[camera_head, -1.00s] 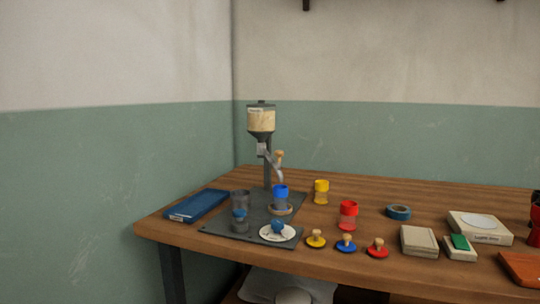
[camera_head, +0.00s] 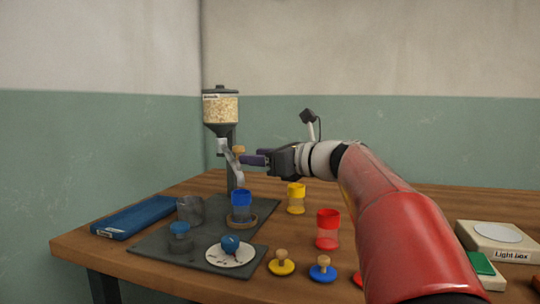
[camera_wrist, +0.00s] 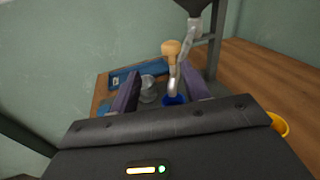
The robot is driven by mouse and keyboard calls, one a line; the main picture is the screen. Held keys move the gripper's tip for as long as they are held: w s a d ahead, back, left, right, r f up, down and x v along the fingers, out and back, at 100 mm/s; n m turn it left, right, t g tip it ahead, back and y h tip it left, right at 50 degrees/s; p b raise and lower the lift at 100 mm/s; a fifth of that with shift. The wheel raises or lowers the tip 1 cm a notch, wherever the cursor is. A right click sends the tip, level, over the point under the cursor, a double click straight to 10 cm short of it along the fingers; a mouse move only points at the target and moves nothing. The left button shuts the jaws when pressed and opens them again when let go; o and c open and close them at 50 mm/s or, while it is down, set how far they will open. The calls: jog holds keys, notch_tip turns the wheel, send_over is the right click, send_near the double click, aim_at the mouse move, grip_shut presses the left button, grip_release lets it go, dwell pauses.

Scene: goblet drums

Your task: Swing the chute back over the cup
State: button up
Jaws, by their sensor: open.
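The grey chute (camera_head: 231,163) hangs below the grain hopper (camera_head: 221,108), with a wooden knob (camera_head: 239,150) on it. The chute's lower end appears just above the cup's blue rim; exact alignment is hard to tell. My gripper (camera_head: 256,160) is open and empty, its purple fingers pointing left at the knob. In the wrist view, the knob (camera_wrist: 170,49) and chute (camera_wrist: 180,76) show beyond the fingertips (camera_wrist: 160,84), apart from them. The cup's blue rim (camera_wrist: 174,100) is partly hidden by my gripper.
A blue tray (camera_head: 147,216) lies left. Yellow (camera_head: 296,198) and red (camera_head: 327,229) cups stand right, below my arm. Knobbed lids line the front.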

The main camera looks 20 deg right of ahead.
aim_at(243, 147)
jog(key=shift+m+t, duration=0.4)
jog(key=shift+m, duration=0.1)
jog(key=w+a, duration=0.1)
jog(key=w, duration=0.1)
jog(key=w+a, duration=0.1)
jog(key=w, duration=0.2)
jog(key=w+a+r, duration=0.1)
jog(key=w, duration=0.1)
jog(key=shift+w+a+r, duration=0.1)
jog(key=shift+w, duration=0.05)
jog(key=shift+c, duration=0.2)
grip_shut()
